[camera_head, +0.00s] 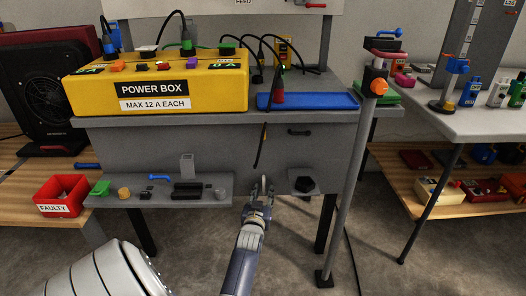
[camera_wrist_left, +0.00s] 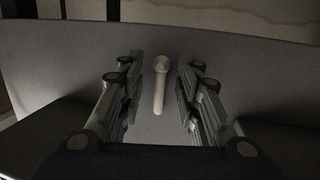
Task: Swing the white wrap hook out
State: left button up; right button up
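The white wrap hook (camera_wrist_left: 160,88) is a short white peg with a round end, on the grey surface in front of my left wrist camera. It shows small in the head view (camera_head: 263,184), below the front of the grey bench (camera_head: 350,150). My left gripper (camera_head: 262,192) is at the hook. In the left wrist view its two fingers (camera_wrist_left: 158,95) are open, one on each side of the hook, with a gap on both sides. My right gripper is not in view.
A grey shelf with small parts (camera_head: 215,203) lies left of the gripper, and a small ledge with a black knob (camera_head: 304,184) lies right. A black cable (camera_head: 262,147) hangs above. A grey post (camera_head: 347,190) stands further right. A yellow power box (camera_head: 165,85) sits on the bench.

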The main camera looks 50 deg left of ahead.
pick_arm(q)
jog(key=v, duration=0.7)
jog(key=shift+s+d, duration=0.15)
jog(key=shift+d, duration=0.1)
dwell(0.4)
